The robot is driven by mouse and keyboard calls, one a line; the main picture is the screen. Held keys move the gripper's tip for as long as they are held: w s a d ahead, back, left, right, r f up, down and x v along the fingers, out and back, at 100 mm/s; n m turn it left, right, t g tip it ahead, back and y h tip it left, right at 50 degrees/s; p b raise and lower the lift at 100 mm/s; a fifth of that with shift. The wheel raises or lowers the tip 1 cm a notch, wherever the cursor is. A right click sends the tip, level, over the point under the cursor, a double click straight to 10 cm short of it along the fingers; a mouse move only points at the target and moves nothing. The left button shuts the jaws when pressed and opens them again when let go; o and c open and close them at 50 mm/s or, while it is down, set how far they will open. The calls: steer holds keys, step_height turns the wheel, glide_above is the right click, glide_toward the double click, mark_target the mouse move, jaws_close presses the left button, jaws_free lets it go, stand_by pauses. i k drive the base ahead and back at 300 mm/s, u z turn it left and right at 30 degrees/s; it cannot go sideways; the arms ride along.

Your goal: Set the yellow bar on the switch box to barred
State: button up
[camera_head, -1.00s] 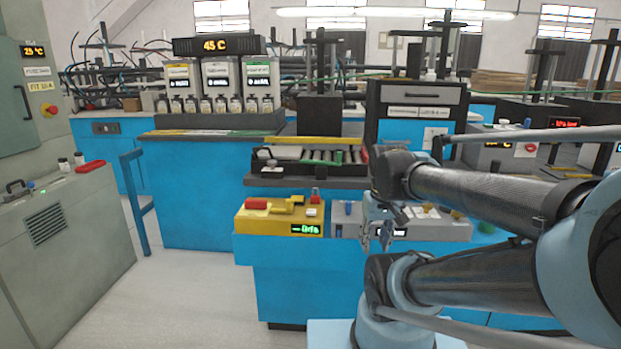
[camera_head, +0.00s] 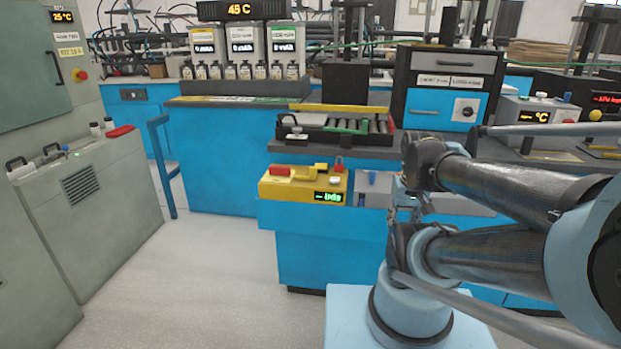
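The yellow switch box (camera_head: 274,187) stands on the front ledge of the blue bench, left of my arm. On its top I see a red block (camera_head: 280,171), a raised yellow bar (camera_head: 314,170), a small red part at the back right and a pale button. The bar is too small to tell its setting. A green display (camera_head: 328,197) is on the box's front; its text is hard to read. My gripper (camera_head: 404,198) is right of the switch box, apart from it. It is largely hidden by my arm, and its fingers do not show clearly.
A grey box (camera_head: 367,190) stands just right of the switch box, partly behind my arm. A tray of rollers (camera_head: 345,136) sits on the bench behind. A grey cabinet (camera_head: 95,205) stands at the left. The floor (camera_head: 205,265) between cabinet and bench is clear.

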mark_target(313, 169)
steer(key=z, duration=1.05)
steer(key=k, duration=0.5)
steer(key=u, duration=0.95)
